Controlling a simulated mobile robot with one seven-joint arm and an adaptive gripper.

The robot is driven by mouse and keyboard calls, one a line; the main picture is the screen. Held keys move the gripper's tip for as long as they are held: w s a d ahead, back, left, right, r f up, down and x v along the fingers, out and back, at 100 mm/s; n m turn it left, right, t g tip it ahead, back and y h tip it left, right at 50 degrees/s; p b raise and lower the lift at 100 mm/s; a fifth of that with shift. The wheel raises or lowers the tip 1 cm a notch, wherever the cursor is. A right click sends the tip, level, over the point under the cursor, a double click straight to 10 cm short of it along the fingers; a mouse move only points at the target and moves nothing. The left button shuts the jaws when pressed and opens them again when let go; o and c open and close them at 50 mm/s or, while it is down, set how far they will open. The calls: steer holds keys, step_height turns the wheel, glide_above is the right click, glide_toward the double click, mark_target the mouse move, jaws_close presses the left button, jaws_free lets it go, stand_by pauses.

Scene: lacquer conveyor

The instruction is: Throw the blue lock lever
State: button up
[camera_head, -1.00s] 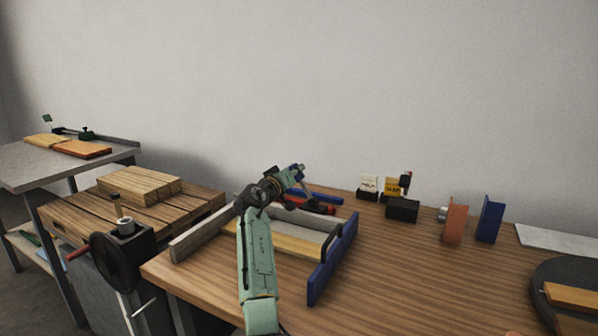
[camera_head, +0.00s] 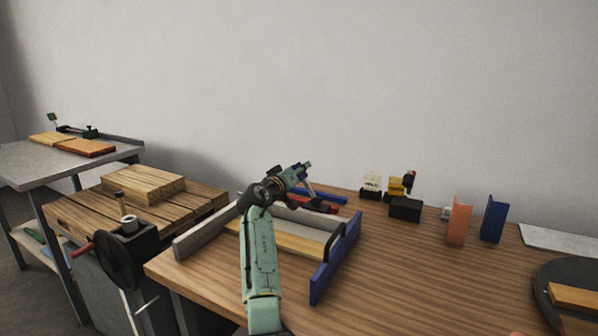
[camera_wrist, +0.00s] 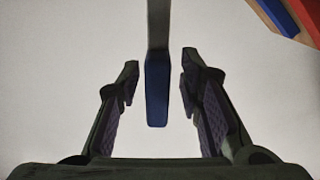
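In the wrist view, a lever with a grey shaft and a blue grip (camera_wrist: 157,92) points down the picture between the two fingers of my gripper (camera_wrist: 159,80). The fingers are open, with a gap showing on each side of the blue grip. In the head view, my gripper (camera_head: 303,167) is above the back of the wooden table, near a red part (camera_head: 318,205) and a blue bar (camera_head: 325,195). The lever cannot be told apart clearly there.
A frame with a blue side board (camera_head: 336,258) stands on the table (camera_head: 400,275) below my arm. A black box (camera_head: 405,208), an orange plate (camera_head: 458,222) and a blue plate (camera_head: 494,219) stand to the right. Stacked wood (camera_head: 143,184) is at the left.

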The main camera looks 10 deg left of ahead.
step_height(320, 180, up, 10)
stand_by(0.5)
steer(key=shift+c, duration=0.5)
